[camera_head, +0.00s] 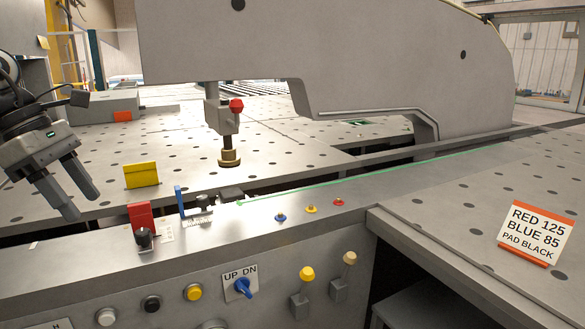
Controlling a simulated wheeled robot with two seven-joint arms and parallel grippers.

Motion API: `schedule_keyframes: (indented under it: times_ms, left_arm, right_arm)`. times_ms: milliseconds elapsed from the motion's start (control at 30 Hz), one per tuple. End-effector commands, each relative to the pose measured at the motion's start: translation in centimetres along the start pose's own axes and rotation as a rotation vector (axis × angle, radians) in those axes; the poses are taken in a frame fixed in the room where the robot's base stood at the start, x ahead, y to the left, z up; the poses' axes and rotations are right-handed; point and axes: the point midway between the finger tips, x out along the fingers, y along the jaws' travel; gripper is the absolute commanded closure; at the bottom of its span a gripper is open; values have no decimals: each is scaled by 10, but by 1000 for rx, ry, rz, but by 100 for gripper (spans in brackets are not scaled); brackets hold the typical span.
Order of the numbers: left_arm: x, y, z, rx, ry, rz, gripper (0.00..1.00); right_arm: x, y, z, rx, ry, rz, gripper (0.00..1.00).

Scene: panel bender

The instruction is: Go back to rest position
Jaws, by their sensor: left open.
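My left gripper (75,197) comes in at the left edge, its two dark grey fingers apart and pointing down to the right. Nothing is between the fingers. It is above the left end of the machine's front rail, to the left of the yellow block (141,175) and the red block (141,217). Whether its tips touch anything is hard to tell. My right gripper is not in view.
A control panel (262,265) with buttons and a blue UP/DN knob (241,288) faces me. A perforated table (465,200) carries a sign (535,232) reading RED 125, BLUE 85, PAD BLACK. A red-knobbed clamp (229,130) hangs below the large grey machine arm (330,50).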

Motion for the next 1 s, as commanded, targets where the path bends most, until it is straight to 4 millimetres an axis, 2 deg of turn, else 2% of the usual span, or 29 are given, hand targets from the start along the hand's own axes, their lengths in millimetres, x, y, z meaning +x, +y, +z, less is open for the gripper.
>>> schedule_keyframes:
  times_ms: [167,367,467,633,733,833,933,1000]
  left_arm:
    - [40,1,29,14,-108,-46,48]
    - [86,-7,68,1,-272,-118,48]
    - [113,-16,93,-27,-386,-176,48]
    - [167,-47,148,-177,-685,-355,48]
    - [193,-70,183,-388,-929,-521,48]
    - [208,-82,202,-693,-1163,-699,48]
    - [224,-82,200,-1067,-1354,-870,48]
    - [242,-79,186,-1367,-1458,-977,48]
  right_arm:
    - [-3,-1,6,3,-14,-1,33]
    - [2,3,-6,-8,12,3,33]
    - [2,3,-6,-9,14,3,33]
    - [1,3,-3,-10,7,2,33]
    - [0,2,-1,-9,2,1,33]
    - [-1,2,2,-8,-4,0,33]
    - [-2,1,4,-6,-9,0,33]
    - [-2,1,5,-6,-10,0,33]
